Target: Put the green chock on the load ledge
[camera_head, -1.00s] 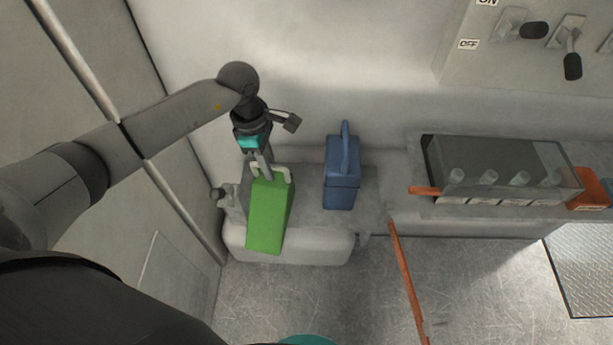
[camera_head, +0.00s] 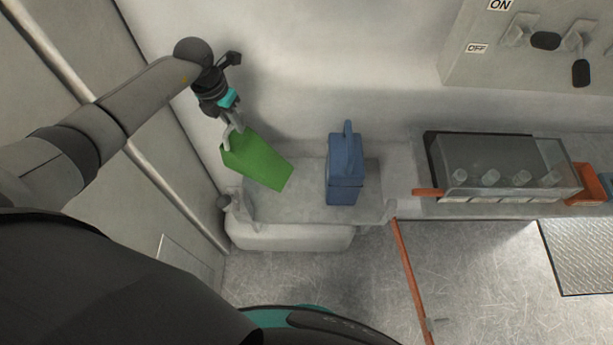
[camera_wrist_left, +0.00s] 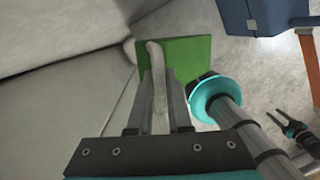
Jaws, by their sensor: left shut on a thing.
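The green chock (camera_head: 257,160) is a green block with a pale handle. My left gripper (camera_head: 234,127) is shut on that handle, and the chock hangs tilted over the left part of a grey ledge (camera_head: 300,205). I cannot tell the gap between the chock and the ledge. In the left wrist view, the chock (camera_wrist_left: 190,62) shows beyond the fingers (camera_wrist_left: 160,85), with the pale handle between them. A small dark forked end (camera_wrist_left: 290,125) at the right of that view looks like my right gripper; its opening is unclear.
A blue case (camera_head: 344,172) with a handle stands on the same ledge, right of the chock. A clear-covered box (camera_head: 505,165) and an orange tray (camera_head: 588,183) are farther right. An orange bar (camera_head: 408,275) slants over the floor. Ledge surface between chock and case is bare.

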